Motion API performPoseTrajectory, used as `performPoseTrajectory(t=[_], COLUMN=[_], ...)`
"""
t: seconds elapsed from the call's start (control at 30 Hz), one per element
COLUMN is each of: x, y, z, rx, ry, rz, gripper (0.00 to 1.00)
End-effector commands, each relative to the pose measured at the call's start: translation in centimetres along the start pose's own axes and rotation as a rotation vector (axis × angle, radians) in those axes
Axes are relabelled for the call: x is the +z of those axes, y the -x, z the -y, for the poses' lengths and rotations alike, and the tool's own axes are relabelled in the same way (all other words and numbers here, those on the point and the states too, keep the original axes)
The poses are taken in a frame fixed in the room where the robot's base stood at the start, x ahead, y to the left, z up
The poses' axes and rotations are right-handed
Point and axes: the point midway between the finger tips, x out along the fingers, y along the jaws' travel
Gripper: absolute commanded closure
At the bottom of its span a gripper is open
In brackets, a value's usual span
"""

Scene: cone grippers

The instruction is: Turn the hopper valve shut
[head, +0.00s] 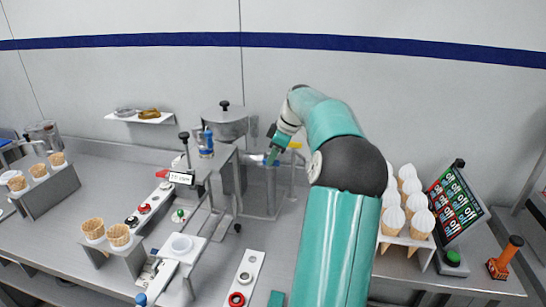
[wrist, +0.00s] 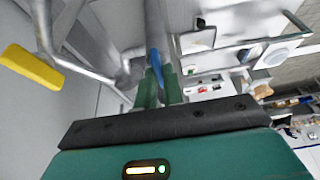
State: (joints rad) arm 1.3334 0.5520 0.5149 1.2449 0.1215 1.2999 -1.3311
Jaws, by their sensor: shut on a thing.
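The grey lidded hopper (head: 226,122) stands at the back of the counter, near the wall. My gripper (head: 268,157) reaches in just right of it, by the grey pipework. In the wrist view my gripper (wrist: 158,88) has its green fingers shut on a narrow blue handle (wrist: 155,62), which appears to be the valve lever. The fingers hide the lower part of this handle. A yellow handle (wrist: 30,66) on a bent grey pipe is apart from the fingers, at the left; it also shows in the head view (head: 295,145).
Cone holders with waffle cones (head: 121,236) stand at the left front. White-topped cones (head: 418,205) and a lit sign board (head: 458,205) stand at the right. Red and green buttons line the counter in front of the hopper. A small wall shelf (head: 140,118) is at the left.

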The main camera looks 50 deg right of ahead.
Motion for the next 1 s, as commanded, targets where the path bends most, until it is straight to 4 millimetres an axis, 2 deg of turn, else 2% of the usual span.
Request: performPoseTrajectory(t=[0.27,0.47,1.0], x=[-0.07,-0.11,-0.38], y=[0.05,0.07,0.0], z=[0.05,0.16,0.48], rx=[0.018,0.057,0.243], ry=[-0.039,-0.133,-0.579], rz=[0.0,0.001,-0.001], gripper=[1.0,1.0,1.0])
